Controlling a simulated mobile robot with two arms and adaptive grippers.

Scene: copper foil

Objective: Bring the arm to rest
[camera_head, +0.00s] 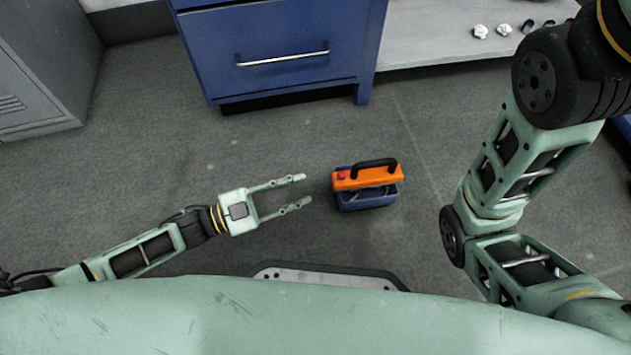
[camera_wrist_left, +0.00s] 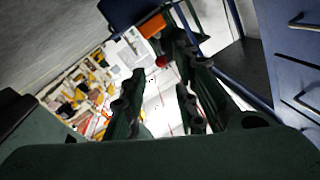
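My left arm (camera_head: 140,253) reaches in from the left in the head view. Its gripper (camera_head: 305,190) is open and empty, with two pale green fingers apart and pointing right. An orange and blue box with a black handle and a red knob (camera_head: 367,178) is just right of the fingertips, with a gap between. In the left wrist view the dark fingers (camera_wrist_left: 160,85) stand apart with nothing between them, and the orange part of the box (camera_wrist_left: 153,25) shows beyond. My right arm (camera_head: 510,165) is folded upward at the right; its gripper is out of the frame.
A blue cabinet (camera_head: 280,65) with a metal handle stands at the back. A grey locker (camera_head: 40,65) stands at the far left. A pale low surface (camera_head: 445,45) at the back right holds several small items. The grey floor (camera_head: 150,125) between is clear.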

